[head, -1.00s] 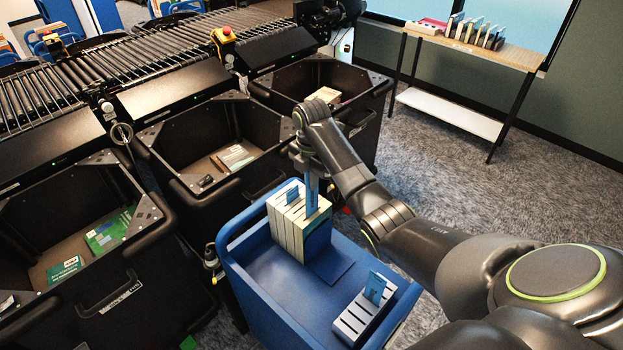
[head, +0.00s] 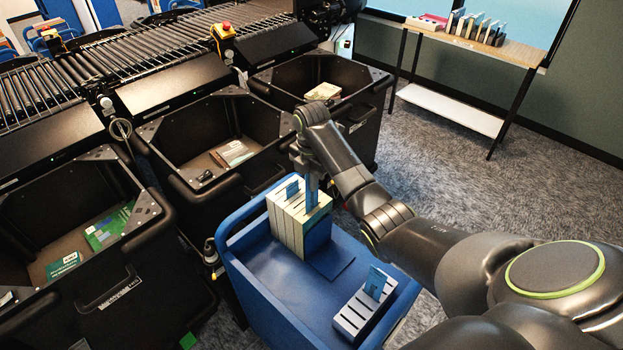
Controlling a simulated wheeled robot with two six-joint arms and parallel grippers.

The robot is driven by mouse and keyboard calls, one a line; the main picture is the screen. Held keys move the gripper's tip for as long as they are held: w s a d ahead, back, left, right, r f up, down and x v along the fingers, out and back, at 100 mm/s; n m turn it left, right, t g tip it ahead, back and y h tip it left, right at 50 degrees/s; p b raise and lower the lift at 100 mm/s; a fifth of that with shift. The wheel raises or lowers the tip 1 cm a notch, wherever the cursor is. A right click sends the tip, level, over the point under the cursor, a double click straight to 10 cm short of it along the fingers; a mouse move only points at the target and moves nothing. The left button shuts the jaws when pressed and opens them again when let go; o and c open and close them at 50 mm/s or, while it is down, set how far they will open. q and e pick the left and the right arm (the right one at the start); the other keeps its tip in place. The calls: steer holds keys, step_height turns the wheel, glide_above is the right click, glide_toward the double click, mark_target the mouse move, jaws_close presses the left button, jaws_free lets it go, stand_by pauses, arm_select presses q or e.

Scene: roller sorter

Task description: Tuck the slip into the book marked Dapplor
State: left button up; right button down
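A row of upright pale books (head: 287,232) stands on the blue cart (head: 258,285), the end one with a blue cover. One blue slip (head: 292,190) sticks up from the row's left part. My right gripper (head: 309,172) points down over the row's right part, shut on another blue slip (head: 312,197). That slip's lower end meets the book tops; how deep it sits between pages I cannot tell. A further blue slip (head: 376,280) stands in a white slotted holder (head: 353,317) on the cart. The name Dapplor is not readable. My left gripper is out of view.
Black bins (head: 178,180) holding a few books stand left of and behind the cart, below a roller conveyor (head: 170,42). A shelf table (head: 500,52) with several upright items stands at the back right. Carpet lies open between.

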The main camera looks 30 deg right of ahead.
mark_target(311, 200)
steer(key=shift+f+b, duration=1.6)
steer(key=shift+f, duration=2.1)
steer(key=c, duration=1.6)
jaws_free()
